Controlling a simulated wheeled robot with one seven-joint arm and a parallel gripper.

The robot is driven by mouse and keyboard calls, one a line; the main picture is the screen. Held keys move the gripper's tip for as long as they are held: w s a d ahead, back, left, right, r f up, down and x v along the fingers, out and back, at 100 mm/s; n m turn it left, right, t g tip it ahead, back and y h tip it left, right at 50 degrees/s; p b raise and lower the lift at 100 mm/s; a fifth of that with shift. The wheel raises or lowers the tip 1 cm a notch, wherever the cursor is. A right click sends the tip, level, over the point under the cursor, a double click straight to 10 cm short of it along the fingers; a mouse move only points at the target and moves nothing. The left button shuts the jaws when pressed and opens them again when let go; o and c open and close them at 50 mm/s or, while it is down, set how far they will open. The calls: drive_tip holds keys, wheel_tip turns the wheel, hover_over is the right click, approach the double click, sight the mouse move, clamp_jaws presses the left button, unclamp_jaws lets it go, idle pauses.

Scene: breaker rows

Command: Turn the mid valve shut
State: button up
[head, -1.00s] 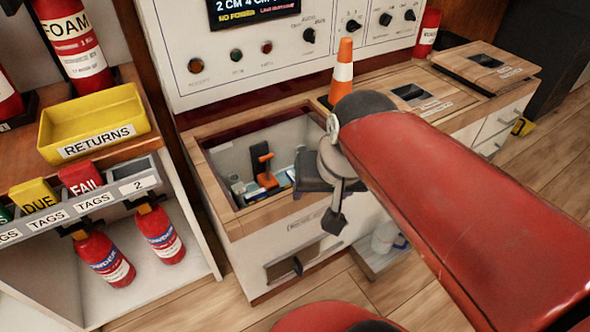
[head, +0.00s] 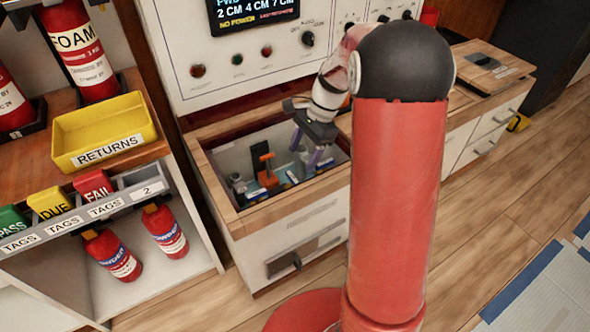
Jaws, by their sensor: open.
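An open wooden-rimmed bay (head: 228,205) in the counter holds an orange fitting (head: 267,178) with a dark upright handle, among small blue and white parts. It may hold the valves; I cannot tell which part is the mid valve. My gripper (head: 306,156) points down into the right side of the bay, to the right of the orange fitting. Its two purplish fingers are apart, and I see nothing held between them. My forearm hides the bay's far right corner and the counter behind it.
A control panel (head: 262,65) with knobs and a display stands behind the bay. A yellow returns tray (head: 105,132) and red extinguishers (head: 165,232) are at left. A drawer front with a dark handle (head: 305,258) is below the bay.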

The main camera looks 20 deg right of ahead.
sight(293, 177)
drive_tip(key=b+x, duration=0.1)
drive_tip(key=x, duration=0.5)
drive_tip(key=shift+a+f, duration=0.15)
drive_tip(key=shift+f, duration=0.15)
drive_tip(key=c, duration=0.7)
